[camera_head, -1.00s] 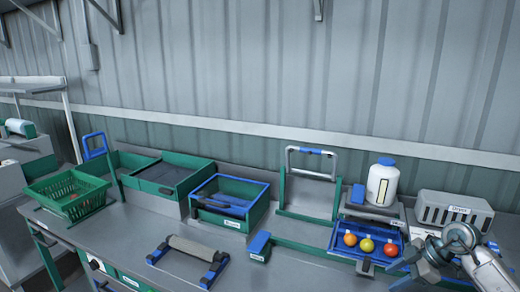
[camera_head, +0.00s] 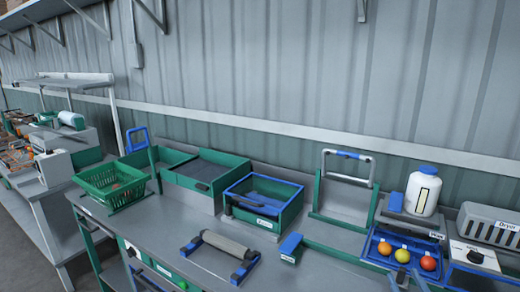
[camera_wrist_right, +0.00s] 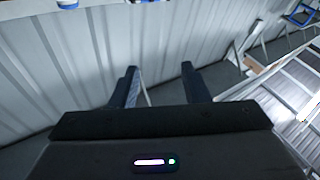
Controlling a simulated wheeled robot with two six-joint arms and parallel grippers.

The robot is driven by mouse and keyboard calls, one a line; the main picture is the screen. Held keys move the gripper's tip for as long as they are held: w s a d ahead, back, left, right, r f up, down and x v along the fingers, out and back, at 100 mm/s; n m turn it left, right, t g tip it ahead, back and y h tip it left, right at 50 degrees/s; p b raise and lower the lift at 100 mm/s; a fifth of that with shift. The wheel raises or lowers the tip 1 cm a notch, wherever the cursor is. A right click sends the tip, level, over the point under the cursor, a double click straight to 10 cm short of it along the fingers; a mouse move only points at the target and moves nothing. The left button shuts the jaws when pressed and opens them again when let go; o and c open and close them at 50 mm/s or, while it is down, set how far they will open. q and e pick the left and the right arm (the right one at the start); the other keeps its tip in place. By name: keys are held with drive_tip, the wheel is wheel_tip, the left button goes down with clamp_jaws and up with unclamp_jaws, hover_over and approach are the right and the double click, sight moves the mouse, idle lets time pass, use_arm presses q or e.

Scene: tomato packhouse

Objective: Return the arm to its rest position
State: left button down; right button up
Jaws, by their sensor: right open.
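My right gripper (camera_wrist_right: 159,72) shows in the right wrist view as two dark fingers standing apart with nothing held between them. Grey corrugated wall and a strip of floor lie beyond the fingertips. My left gripper is in neither view.
A blue tray (camera_head: 376,257) with three tomatoes stands on the bench's right, near a white jar (camera_head: 422,194) and a grey dryer (camera_head: 492,232). Left of it are a blue-rimmed green box (camera_head: 287,214), a roller (camera_head: 227,245) and a green basket (camera_head: 112,184). Bare bench (camera_head: 160,222) lies left of the roller.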

drive_tip(key=s+d+f+m+g+h, duration=0.2)
drive_tip(key=s+f+m+g+h, duration=0.3)
drive_tip(key=s+f+g, duration=0.7)
drive_tip(key=s+a+f+n+g+y, duration=0.1)
drive_tip(key=s+a+f+g+y, duration=0.15)
drive_tip(key=s+a+f, duration=0.4)
drive_tip(key=s+a+f+n+g+y, duration=0.1)
drive_tip(key=s+a+f+n+g, duration=0.15)
drive_tip(key=s, duration=0.65)
drive_tip(key=w+d+f+m+g+b, duration=0.1)
drive_tip(key=d+f, duration=0.1)
drive_tip(key=f, duration=1.3)
drive_tip(key=d+f, duration=0.2)
drive_tip(key=f, duration=1.3)
drive_tip(key=s+d+f+g+b, duration=0.1)
drive_tip(key=s+f, duration=1.8)
drive_tip(key=f, duration=0.3)
drive_tip(key=shift+f+g, duration=0.15)
drive_tip(key=shift+g, duration=0.15)
